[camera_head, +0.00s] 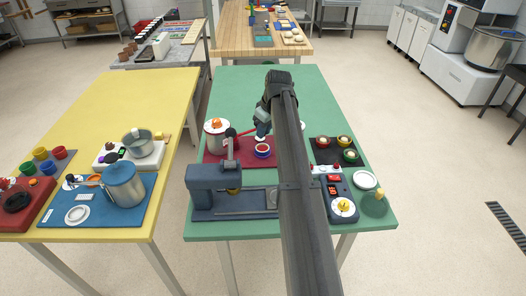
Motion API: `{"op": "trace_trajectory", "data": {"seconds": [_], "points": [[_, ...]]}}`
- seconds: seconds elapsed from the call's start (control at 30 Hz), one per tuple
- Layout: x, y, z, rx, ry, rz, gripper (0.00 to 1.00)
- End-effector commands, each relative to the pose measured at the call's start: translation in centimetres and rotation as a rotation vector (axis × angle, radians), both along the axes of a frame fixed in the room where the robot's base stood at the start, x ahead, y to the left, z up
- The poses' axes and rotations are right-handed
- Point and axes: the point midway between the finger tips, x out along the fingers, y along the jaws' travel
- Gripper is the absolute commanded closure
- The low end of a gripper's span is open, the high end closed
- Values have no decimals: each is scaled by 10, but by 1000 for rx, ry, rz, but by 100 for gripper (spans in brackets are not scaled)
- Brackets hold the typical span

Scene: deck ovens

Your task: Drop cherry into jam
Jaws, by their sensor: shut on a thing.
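A small blue bowl with a white rim and red filling (262,151), which looks like the jam, stands on the dark red mat (212,157) on the green table. My gripper (262,137) is just above and behind the bowl in this view, pointing down. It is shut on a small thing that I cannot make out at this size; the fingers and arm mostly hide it. I cannot tell a cherry apart anywhere in view.
A pot (216,140) stands left of the bowl, near a red handle. A dark grey machine (213,187) stands in front. A dark tray (324,155) with several small bowls, a scale (343,208) and a white plate (365,180) are at the right. The green table's back (235,90) is clear.

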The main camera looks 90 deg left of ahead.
Motion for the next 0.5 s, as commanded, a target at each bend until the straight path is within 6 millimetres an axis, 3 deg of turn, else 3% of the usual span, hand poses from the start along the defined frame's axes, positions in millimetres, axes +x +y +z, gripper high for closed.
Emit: {"op": "trace_trajectory", "data": {"seconds": [0.2, 0.5], "points": [[0, 0, -16, 0, 0, 0, 100], [0, 0, -17, 0, 0, 0, 100]]}}
